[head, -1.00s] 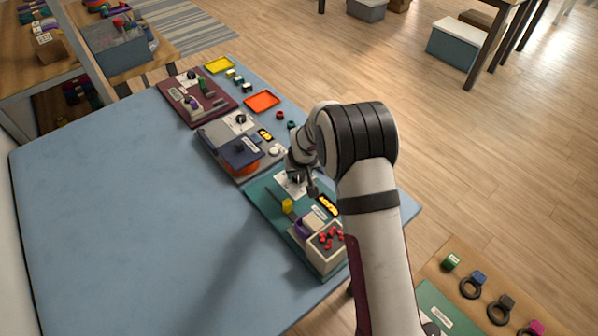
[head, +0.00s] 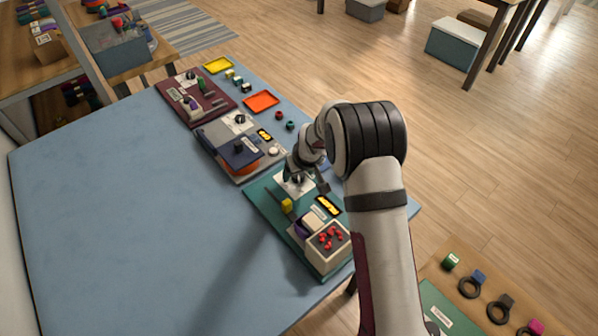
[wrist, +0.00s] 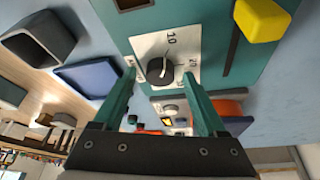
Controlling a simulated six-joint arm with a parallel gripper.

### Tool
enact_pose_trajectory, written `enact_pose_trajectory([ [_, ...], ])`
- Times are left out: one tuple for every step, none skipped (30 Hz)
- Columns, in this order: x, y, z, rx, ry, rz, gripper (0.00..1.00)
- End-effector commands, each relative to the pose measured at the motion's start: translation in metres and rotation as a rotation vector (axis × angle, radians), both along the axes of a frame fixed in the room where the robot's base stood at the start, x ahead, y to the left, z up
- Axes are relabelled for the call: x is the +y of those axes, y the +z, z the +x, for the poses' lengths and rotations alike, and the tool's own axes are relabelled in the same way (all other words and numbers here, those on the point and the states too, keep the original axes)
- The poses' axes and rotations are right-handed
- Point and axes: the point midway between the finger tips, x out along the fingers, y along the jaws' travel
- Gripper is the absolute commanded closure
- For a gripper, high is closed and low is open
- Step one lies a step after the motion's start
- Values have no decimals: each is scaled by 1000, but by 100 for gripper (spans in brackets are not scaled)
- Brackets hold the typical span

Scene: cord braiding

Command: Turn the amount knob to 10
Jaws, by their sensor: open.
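The amount knob (wrist: 158,71) is a dark round knob on a white dial plate (wrist: 188,42) in the wrist view. The plate reads 10 above the knob and 20 to its right; the left label is partly covered. A light pointer line on the knob seems to point up, roughly toward 10. My gripper (wrist: 160,78) is open, with one green finger on each side of the knob; I cannot tell whether they touch it. In the head view my gripper (head: 300,182) is over the white plate on the teal panel (head: 262,200), mostly hiding the knob.
A yellow slider handle (head: 287,205) and a pale box with red pieces (head: 328,247) are on the same panel. A grey panel (head: 214,131) and a maroon panel (head: 176,92) lie behind it. The left of the blue table (head: 110,210) is clear.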

Motion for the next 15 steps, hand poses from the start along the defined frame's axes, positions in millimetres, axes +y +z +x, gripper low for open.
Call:
enact_pose_trajectory([
  [0,0,0,0,0,0,26],
  [0,0,0,0,0,0,26],
  [0,2,0,-1,0,0,26],
  [-1,4,-1,-2,0,1,26],
  [-1,7,-1,-2,0,0,26],
  [-2,11,-3,-2,0,0,26],
  [-3,17,-5,-3,0,1,26],
  [-4,23,-7,-4,0,1,26],
  [-6,34,-11,-4,-1,1,26],
  [-8,43,-14,-5,0,1,26],
  [-10,52,-17,-6,-1,1,26],
  [-12,65,-22,-6,0,2,26],
  [-14,74,-26,-6,0,1,26],
  [-15,83,-29,-6,-1,1,26],
  [-17,95,-33,-6,1,2,26],
])
